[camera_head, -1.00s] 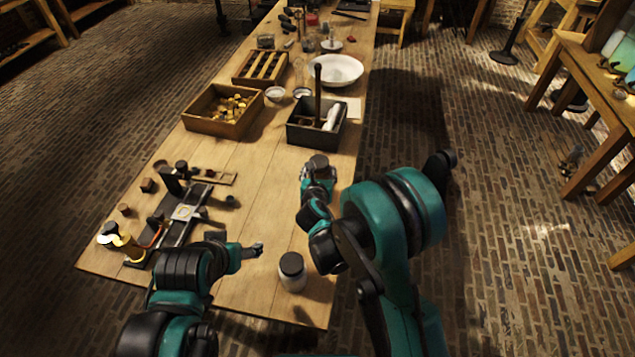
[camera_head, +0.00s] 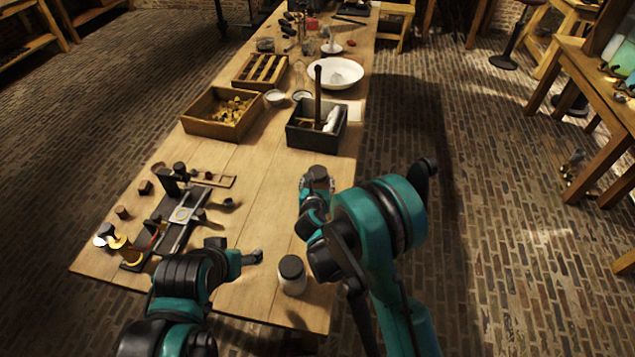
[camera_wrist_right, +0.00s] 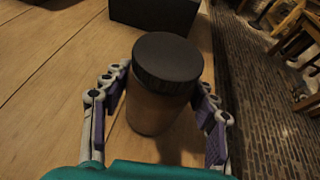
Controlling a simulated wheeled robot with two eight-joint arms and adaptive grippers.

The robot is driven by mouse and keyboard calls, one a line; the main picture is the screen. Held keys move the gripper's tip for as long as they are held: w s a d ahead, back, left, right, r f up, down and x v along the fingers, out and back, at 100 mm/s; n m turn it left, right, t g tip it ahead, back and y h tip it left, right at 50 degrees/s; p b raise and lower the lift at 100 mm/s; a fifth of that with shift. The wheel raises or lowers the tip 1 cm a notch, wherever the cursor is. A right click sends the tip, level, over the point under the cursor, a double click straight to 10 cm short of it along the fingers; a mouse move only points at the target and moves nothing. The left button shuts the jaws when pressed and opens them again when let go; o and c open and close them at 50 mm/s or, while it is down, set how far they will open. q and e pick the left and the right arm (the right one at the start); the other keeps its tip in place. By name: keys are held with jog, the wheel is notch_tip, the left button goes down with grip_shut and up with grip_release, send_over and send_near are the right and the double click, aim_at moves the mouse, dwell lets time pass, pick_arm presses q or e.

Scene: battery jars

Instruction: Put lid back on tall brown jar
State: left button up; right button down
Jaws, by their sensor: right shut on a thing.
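A brown jar (camera_wrist_right: 150,112) with a dark, ribbed lid (camera_wrist_right: 168,58) on its top stands between the fingers of my right gripper (camera_wrist_right: 160,88) in the right wrist view. The fingers are shut on it from both sides, around its upper part. In the head view the dark lid (camera_head: 318,172) shows at the end of my right gripper (camera_head: 317,184), over the right part of the table, and the jar's body is mostly hidden. My left gripper (camera_head: 252,257) is low over the table, apart from the jar, and its jaws are too small to read.
A white jar with a dark lid (camera_head: 292,284) stands near the front edge, between my arms. A black box (camera_head: 303,139) with tools stands beyond the brown jar. A balance-like instrument (camera_head: 172,228) is at left. The table middle (camera_head: 250,185) is clear.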

jog(key=shift+f, duration=0.2)
jog(key=shift+c, duration=2.4)
grip_release()
jog(key=shift+r, duration=0.1)
jog(key=shift+r, duration=0.15)
jog(key=v, duration=1.2)
jog(key=shift+p, duration=0.45)
